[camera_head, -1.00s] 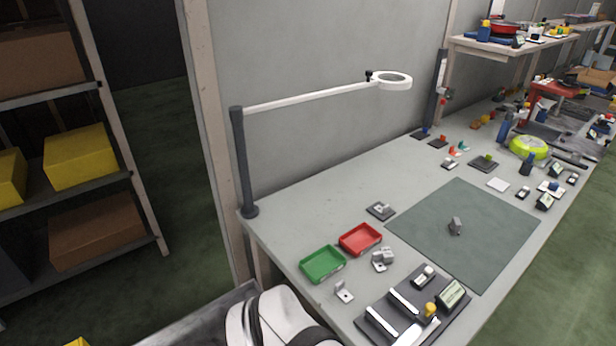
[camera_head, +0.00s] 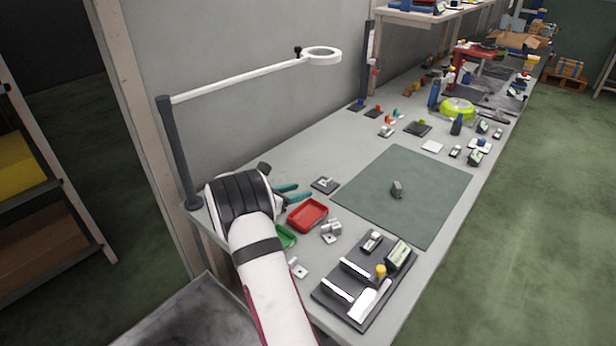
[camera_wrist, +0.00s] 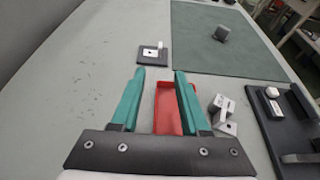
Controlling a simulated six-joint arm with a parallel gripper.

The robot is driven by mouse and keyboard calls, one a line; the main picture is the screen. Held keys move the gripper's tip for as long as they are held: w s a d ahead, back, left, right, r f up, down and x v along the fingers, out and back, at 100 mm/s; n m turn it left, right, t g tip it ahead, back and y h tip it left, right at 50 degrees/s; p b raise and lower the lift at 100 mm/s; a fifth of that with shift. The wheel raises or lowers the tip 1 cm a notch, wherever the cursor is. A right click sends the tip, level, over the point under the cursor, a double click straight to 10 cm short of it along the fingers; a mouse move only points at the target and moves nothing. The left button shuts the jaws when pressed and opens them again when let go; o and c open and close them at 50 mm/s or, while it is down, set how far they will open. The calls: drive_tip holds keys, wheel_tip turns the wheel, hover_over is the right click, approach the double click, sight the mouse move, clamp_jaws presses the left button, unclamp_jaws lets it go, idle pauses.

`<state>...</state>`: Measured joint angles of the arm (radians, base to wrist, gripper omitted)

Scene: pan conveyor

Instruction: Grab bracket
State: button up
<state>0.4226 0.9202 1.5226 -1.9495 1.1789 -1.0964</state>
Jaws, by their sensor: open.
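My gripper (camera_head: 304,190) is open and empty above the near-left part of the bench; its teal fingers also show in the wrist view (camera_wrist: 160,73). A small pale L-shaped piece (camera_head: 297,268), which looks like a bracket, lies near the front edge, right of my arm. A grey blocky metal part (camera_head: 331,230) lies right of the red tray and shows in the wrist view (camera_wrist: 224,114). A small grey block (camera_head: 397,189) stands on the green-grey mat, also seen in the wrist view (camera_wrist: 222,33). I cannot tell for certain which piece is the bracket.
My arm partly hides the green tray (camera_head: 288,239). A dark plate with a pale fitting (camera_head: 325,185) is nearby. A dark fixture board (camera_head: 352,313) fills the front. A lamp arm (camera_head: 240,80) spans above.

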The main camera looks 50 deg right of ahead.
sight(327, 183)
drive_tip(key=x, duration=1.4)
clamp_jaws()
